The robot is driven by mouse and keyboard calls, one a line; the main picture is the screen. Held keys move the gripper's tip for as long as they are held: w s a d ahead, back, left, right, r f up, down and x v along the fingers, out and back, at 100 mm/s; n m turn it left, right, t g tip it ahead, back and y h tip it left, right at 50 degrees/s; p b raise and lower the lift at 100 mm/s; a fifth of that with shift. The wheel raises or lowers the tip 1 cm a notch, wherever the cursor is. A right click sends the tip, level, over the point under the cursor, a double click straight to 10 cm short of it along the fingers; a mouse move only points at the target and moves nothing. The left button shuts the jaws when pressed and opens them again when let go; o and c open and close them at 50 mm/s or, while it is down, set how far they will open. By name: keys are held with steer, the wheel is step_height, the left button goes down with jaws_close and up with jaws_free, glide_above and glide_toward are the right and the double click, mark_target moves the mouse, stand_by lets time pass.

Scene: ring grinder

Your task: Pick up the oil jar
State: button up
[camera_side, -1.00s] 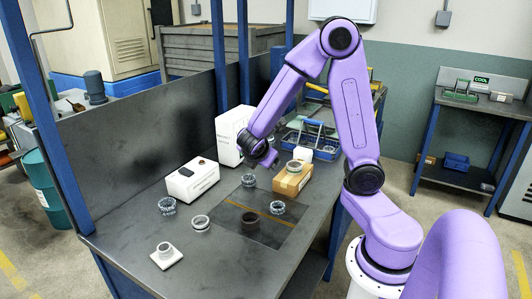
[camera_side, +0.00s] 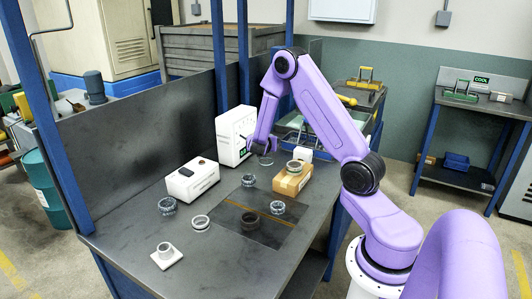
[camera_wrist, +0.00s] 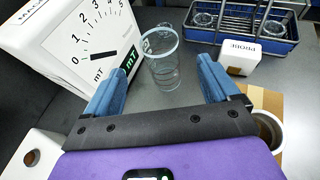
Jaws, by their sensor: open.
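A clear glass jar (camera_wrist: 163,66) with a pale rim, which I take for the oil jar, stands on the dark bench in the wrist view. It is ahead of my gripper (camera_wrist: 161,72), and in that picture it lies between the two blue fingers. The fingers are spread, with gaps showing on both sides of the jar. Whether the fingertips reach around it is not clear. In the side view my gripper (camera_side: 262,146) is low over the back of the bench, beside the white meter, and the jar is hard to make out there.
The white mT meter (camera_wrist: 80,42) stands close on the left. A blue wire basket (camera_wrist: 245,22) holding glassware and a white PROBE block (camera_wrist: 239,57) are on the right. A cardboard box (camera_side: 292,182) carries a ring. Several rings lie on the front bench.

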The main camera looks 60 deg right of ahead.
steer(key=shift+x, duration=5.75)
steer(key=shift+w+r, duration=0.1)
steer(key=shift+r, duration=0.05)
steer(key=c, duration=1.3)
steer(key=shift+c, duration=0.2)
